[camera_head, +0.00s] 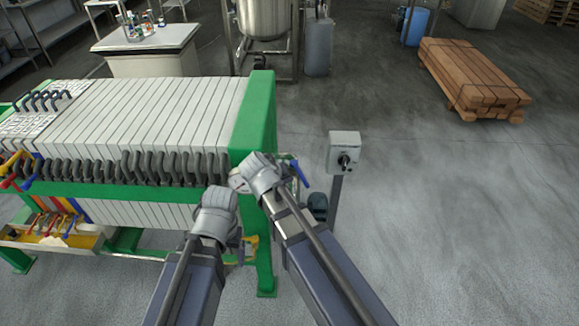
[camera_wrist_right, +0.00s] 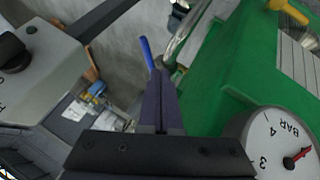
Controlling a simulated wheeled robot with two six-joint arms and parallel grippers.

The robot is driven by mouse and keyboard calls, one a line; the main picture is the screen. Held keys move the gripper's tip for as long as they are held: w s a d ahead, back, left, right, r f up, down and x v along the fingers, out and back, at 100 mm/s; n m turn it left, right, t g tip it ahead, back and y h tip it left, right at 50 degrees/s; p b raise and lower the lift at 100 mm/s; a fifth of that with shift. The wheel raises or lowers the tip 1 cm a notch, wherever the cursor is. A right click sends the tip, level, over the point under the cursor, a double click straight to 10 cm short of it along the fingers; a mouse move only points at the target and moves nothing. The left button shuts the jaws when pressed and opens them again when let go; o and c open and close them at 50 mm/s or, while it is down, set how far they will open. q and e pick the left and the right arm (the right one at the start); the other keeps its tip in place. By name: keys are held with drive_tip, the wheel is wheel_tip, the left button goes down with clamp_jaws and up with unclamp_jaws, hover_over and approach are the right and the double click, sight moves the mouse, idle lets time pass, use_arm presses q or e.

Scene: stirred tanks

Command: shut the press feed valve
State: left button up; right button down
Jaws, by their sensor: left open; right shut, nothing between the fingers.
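A valve with a blue lever (camera_head: 301,173) sits on a metal pipe at the right end of the green filter press (camera_head: 254,110). In the right wrist view the blue lever (camera_wrist_right: 147,53) stands near the tips of my right gripper (camera_wrist_right: 160,78). I cannot tell whether they touch. My right gripper (camera_head: 262,170) is shut and empty beside the press's green end plate. My left gripper (camera_head: 217,200) is open in front of the press, left of the right one; its fingertips are hard to make out.
A round pressure gauge (camera_wrist_right: 275,142) is mounted on the green end plate, close to my right gripper. A grey control box (camera_head: 344,148) with a black knob stands on a post to the right. Colored levers (camera_head: 20,170) are at the far left. The floor on the right is clear up to stacked timber (camera_head: 470,78).

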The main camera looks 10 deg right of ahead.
sight(301, 175)
drive_tip(key=b+x, duration=0.3)
drive_tip(key=x, duration=0.1)
drive_tip(key=b+x, duration=0.3)
drive_tip(key=x, duration=0.1)
drive_tip(key=shift+w+r+b, duration=0.1)
drive_tip(key=shift+w+b, duration=0.25)
drive_tip(key=shift+w, duration=0.05)
drive_tip(key=shift+w+d+f+b, duration=0.3)
drive_tip(key=shift+f+b, duration=0.1)
drive_tip(key=shift+d, duration=0.15)
